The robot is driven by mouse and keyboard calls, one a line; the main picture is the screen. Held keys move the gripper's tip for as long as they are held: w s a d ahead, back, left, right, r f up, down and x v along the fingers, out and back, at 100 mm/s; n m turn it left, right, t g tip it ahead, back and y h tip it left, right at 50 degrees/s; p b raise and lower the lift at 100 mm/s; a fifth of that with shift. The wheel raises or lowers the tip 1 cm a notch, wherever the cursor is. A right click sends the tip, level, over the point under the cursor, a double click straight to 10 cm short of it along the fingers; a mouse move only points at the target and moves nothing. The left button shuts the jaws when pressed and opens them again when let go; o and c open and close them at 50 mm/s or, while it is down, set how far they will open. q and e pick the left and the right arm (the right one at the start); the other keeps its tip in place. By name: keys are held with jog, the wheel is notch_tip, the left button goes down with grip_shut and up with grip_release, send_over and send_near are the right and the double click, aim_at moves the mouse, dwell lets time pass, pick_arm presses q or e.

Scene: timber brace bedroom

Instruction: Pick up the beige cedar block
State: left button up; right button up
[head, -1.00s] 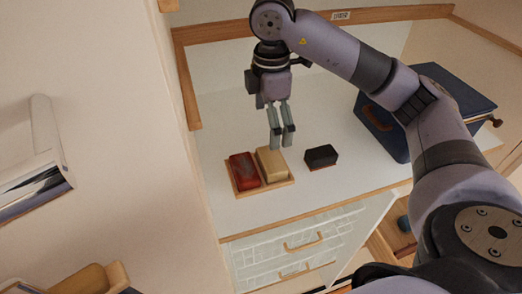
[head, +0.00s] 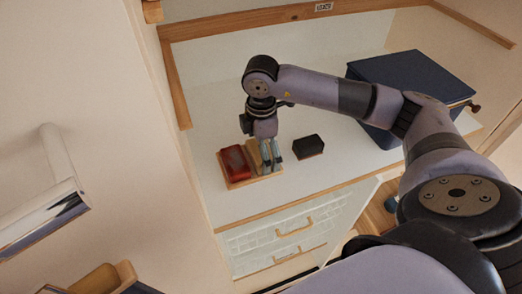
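The beige cedar block (head: 253,160) sits on a small wooden tray (head: 240,184), beside a red block (head: 234,161). My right gripper (head: 272,167) points down at the right side of the beige block, its fingertips low near the tray. The fingers and wrist hide part of the block. I cannot tell whether the fingers are around it or just beside it, or whether they touch it. A dark block (head: 308,146) lies on the white top to the right of the tray. My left gripper is not in view.
The white dresser top (head: 300,180) has a wooden rim and drawers (head: 290,235) below. A dark blue box (head: 410,75) stands at the back right. A wall with a chrome-ended fixture (head: 45,215) is at the left. The top's back middle is clear.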

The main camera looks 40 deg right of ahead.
jog(key=shift+w+f, duration=0.1)
jog(key=shift+c, duration=0.2)
jog(key=c, duration=1.2)
jog(key=shift+r+b, duration=0.4)
jog(key=shift+r, duration=0.05)
notch_tip(320, 180, up, 2)
jog(key=shift+r+b, duration=0.15)
jog(key=shift+b, duration=0.55)
jog(key=s+b, duration=0.5)
jog(key=s, duration=0.1)
jog(key=s+b, duration=0.4)
jog(key=s, duration=0.2)
jog(key=s+b, duration=0.5)
jog(key=s, duration=0.1)
jog(key=shift+d+r+b, duration=0.15)
jog(key=shift+d+b, duration=0.15)
